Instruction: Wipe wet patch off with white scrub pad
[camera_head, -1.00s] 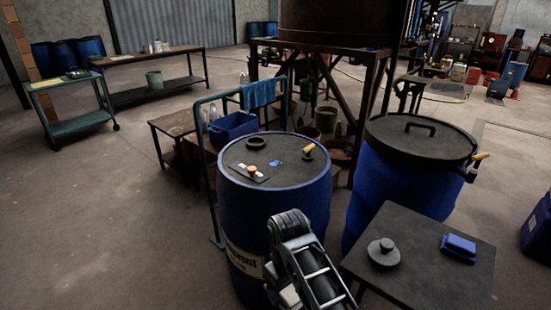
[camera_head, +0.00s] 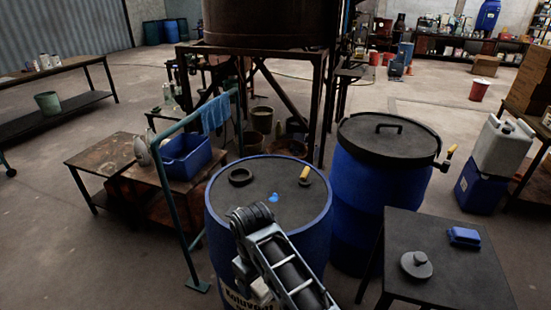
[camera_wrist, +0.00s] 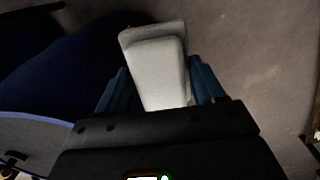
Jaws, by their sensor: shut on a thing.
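A small bright blue patch (camera_head: 270,197), which looks like the wet patch, lies on the dark top of the blue drum (camera_head: 318,235). My gripper (camera_wrist: 160,80) is shut on the white scrub pad (camera_wrist: 158,70), which looks pale grey-white and sits between the two blue fingers in the wrist view. Floor and blue drum wall show behind the pad, so it is beside the drum and apart from the patch. In the head view my arm stands in front of the drum, and the gripper's fingers cannot be made out.
A black ring (camera_head: 240,177) and a yellow-handled fitting (camera_head: 305,175) are on the drum top. A lidded blue vat (camera_head: 385,185) stands to the right. A dark table (camera_head: 440,280) bears a round grey weight (camera_head: 416,265) and blue block (camera_head: 464,237). A teal rail (camera_head: 172,205) stands left.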

